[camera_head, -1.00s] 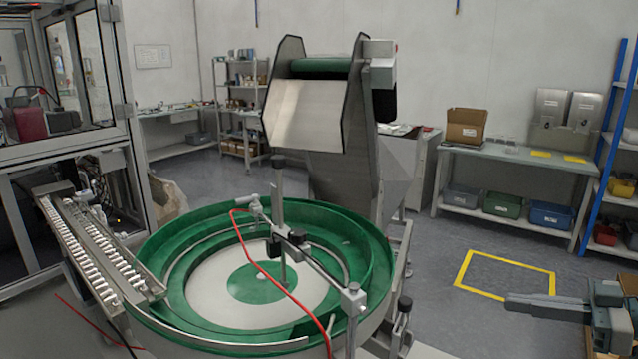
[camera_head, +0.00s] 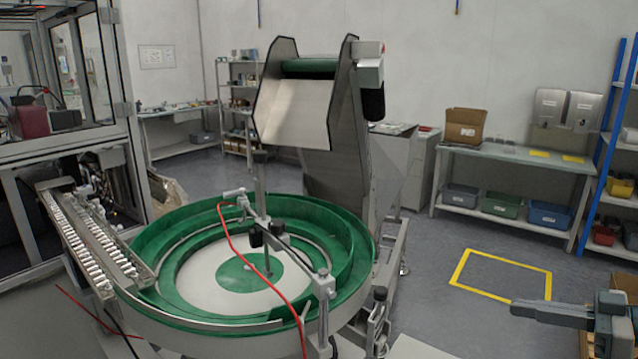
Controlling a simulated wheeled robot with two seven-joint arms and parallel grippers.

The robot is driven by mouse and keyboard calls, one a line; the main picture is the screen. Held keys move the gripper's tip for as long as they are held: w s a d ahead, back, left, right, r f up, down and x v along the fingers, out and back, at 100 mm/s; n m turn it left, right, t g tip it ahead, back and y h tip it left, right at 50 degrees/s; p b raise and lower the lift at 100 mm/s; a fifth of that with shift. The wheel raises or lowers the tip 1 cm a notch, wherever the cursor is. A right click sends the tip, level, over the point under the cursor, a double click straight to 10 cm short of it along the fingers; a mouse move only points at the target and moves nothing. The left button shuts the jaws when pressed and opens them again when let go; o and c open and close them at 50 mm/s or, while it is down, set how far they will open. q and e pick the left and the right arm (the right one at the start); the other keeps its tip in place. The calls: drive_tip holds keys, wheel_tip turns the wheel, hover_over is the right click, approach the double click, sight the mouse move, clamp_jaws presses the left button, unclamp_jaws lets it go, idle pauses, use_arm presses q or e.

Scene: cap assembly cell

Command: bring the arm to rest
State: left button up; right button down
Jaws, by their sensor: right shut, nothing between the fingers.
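My right gripper (camera_head: 550,313) shows at the lower right edge of the head view. Its fingers point left and are shut together with nothing between them. It hangs in free air in front of the grey floor, clear of the machines and below the yellow floor square in the picture. Most of my right arm lies outside the frame. My left gripper is not in view.
A green bowl feeder (camera_head: 335,222) with a red hose stands at centre left. A hopper elevator (camera_head: 292,112) rises behind it. A rail of white caps (camera_head: 92,240) is at left. A yellow floor square (camera_head: 503,255) and open floor lie right of the feeder.

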drive_tip(key=w+d+f+m+t+h, duration=0.1)
drive_tip(key=w+d+f+m+h, duration=0.15)
drive_tip(key=f, duration=0.55)
drive_tip(key=w+d+f+m+h, duration=0.15)
drive_tip(key=d+f, duration=0.25)
drive_tip(key=f, duration=0.4)
drive_tip(key=w+d+f+m+t+h, duration=0.1)
drive_tip(key=d+f+m+h, duration=0.15)
drive_tip(key=f, duration=0.55)
drive_tip(key=s+d+f+m+g+h, duration=0.15)
drive_tip(key=s+f, duration=0.25)
drive_tip(key=f, duration=0.8)
drive_tip(key=s+f+m+g+h, duration=0.15)
drive_tip(key=s+f, duration=0.25)
drive_tip(key=f, duration=0.9)
drive_tip(key=s+a+f+g+h, duration=0.1)
drive_tip(key=s+a+f, duration=0.3)
drive_tip(key=s+f, duration=0.45)
drive_tip(key=s+a+f+g+h, duration=0.1)
drive_tip(key=s+a+f, duration=0.45)
drive_tip(key=f, duration=0.55)
drive_tip(key=s+a+f+n+g, duration=0.1)
drive_tip(key=s+a+f, duration=0.5)
drive_tip(key=s+a, duration=0.3)
drive_tip(key=s+a+f+n+g, duration=0.1)
drive_tip(key=s+a+f, duration=0.4)
drive_tip(key=s+a, duration=0.4)
drive_tip(key=shift+s+a+f+g+y, duration=0.4)
drive_tip(key=shift+s+y, duration=0.05)
drive_tip(key=shift+s, duration=0.8)
